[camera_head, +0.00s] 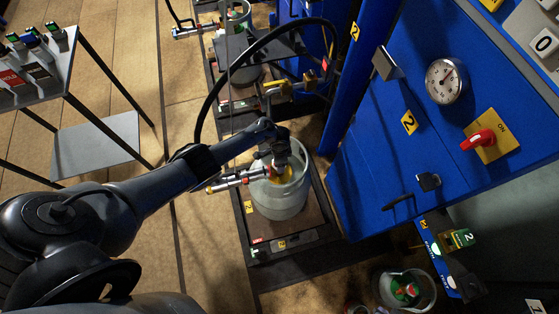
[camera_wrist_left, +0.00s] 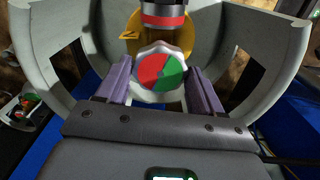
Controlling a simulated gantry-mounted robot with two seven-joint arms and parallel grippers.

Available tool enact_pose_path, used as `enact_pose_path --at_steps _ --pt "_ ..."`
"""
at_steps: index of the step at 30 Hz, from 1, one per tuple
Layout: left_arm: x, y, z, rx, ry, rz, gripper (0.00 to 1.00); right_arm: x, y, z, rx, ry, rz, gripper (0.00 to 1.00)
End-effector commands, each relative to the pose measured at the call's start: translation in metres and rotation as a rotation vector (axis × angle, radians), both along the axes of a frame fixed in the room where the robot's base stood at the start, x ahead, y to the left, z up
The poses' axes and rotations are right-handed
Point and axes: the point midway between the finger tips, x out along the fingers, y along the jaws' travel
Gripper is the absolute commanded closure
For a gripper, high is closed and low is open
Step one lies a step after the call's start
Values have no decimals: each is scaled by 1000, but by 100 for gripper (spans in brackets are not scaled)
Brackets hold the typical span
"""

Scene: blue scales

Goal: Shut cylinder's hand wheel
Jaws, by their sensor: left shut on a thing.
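The cylinder (camera_head: 282,205) is pale grey-green, with an open collar around its valve, and stands on the dark scale platform (camera_head: 240,216). Its hand wheel (camera_wrist_left: 160,72) has a white rim and a red and green face, and shows inside the collar (camera_wrist_left: 38,60) in the left wrist view. The two purple fingers of my left gripper (camera_wrist_left: 160,85) are on opposite sides of the wheel, shut on it. In the head view my left gripper (camera_head: 281,158) reaches down into the collar and hides the wheel. My right gripper is not in view.
A connector with red bands (camera_head: 232,181) sticks out left of the collar. A black hose (camera_head: 205,100) arcs behind my arm. The blue cabinet (camera_head: 370,170) with a gauge (camera_head: 444,81) and red switch (camera_head: 478,139) stands close on the right. A bucket (camera_head: 425,290) is lower right.

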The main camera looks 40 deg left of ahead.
Motion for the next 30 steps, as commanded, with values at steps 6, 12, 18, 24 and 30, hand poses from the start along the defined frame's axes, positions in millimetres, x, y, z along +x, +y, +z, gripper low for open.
enact_pose_path --at_steps 6,12,18,24,30 --pt "0 0 -1 1 0 -209 64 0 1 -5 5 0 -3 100" --pt "0 1 -1 2 -1 -399 64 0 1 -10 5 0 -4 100" --pt "0 1 -1 2 -1 -588 64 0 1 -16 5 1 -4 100" --pt "0 0 -1 2 -1 -778 64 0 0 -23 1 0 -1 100" --pt "0 0 -1 1 0 -949 64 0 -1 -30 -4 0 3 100"
